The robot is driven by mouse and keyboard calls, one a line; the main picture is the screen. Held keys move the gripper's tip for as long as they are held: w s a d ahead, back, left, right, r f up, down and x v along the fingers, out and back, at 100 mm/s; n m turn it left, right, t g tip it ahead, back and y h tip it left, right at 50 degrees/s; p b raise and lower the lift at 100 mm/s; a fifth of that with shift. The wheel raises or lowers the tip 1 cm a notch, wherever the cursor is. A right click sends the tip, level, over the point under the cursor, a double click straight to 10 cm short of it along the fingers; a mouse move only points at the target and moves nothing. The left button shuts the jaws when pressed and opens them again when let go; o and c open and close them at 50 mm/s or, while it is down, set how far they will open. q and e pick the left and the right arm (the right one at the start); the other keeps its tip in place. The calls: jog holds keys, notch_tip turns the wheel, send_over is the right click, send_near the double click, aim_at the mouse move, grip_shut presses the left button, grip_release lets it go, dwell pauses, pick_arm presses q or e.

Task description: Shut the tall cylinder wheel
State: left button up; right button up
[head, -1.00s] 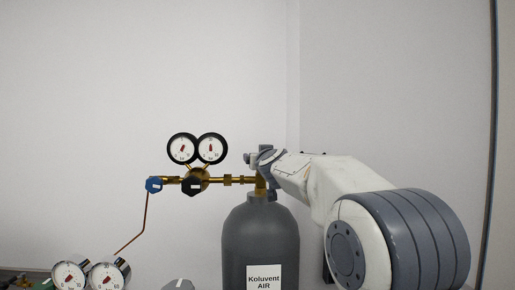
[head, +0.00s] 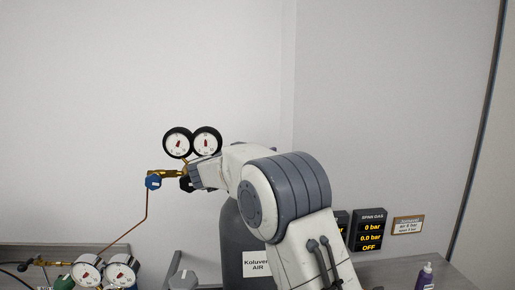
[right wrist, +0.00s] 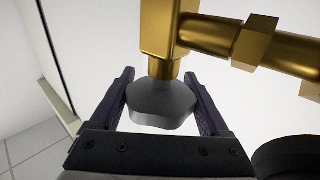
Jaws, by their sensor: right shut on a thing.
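The tall dark-grey cylinder (head: 231,240) carries a "Koluvent AIR" label (head: 257,264). Its valve top is hidden in the head view behind my right arm. In the right wrist view, a grey lobed wheel (right wrist: 162,106) sits on a short stem on a brass valve body (right wrist: 158,30). My right gripper (right wrist: 160,85) is shut on this wheel, one dark finger on each side. My left gripper is not in view.
Twin gauges (head: 192,142) and a blue knob (head: 153,182) stand left of my wrist, with a thin copper pipe (head: 146,210) running down. Two more gauges (head: 105,270) are lower left.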

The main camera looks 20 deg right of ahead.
jog(key=shift+s+d+r+m+g+h, duration=0.1)
jog(key=shift+s+m+g+h, duration=0.1)
jog(key=shift+m+g+h, duration=0.75)
jog(key=shift+s+d+r+m+g+h, duration=0.1)
jog(key=shift+s+m+g+h, duration=0.2)
jog(key=shift+m+g, duration=1.2)
jog(key=shift+n+g, duration=0.35)
jog(key=shift+g, duration=0.2)
jog(key=o, duration=1.2)
jog(key=shift+f, duration=0.15)
jog(key=shift+w+r, duration=0.1)
jog(key=shift+r, duration=0.45)
jog(key=r, duration=0.1)
jog(key=r+b, duration=0.1)
jog(key=r, duration=0.1)
jog(key=shift+s+d+b, duration=0.2)
jog(key=shift+b, duration=0.1)
jog(key=shift+s+d+r+b, duration=0.95)
jog(key=shift+s+d+r, duration=0.25)
jog(key=shift+s, duration=0.2)
jog(key=shift+s+d+r+b, duration=0.9)
jog(key=shift+s+d+r, duration=0.3)
jog(key=shift+s, duration=0.25)
jog(key=shift+s+d+r+b, duration=0.95)
jog(key=shift+s+d+r, duration=0.15)
jog(key=shift+s+d, duration=0.25)
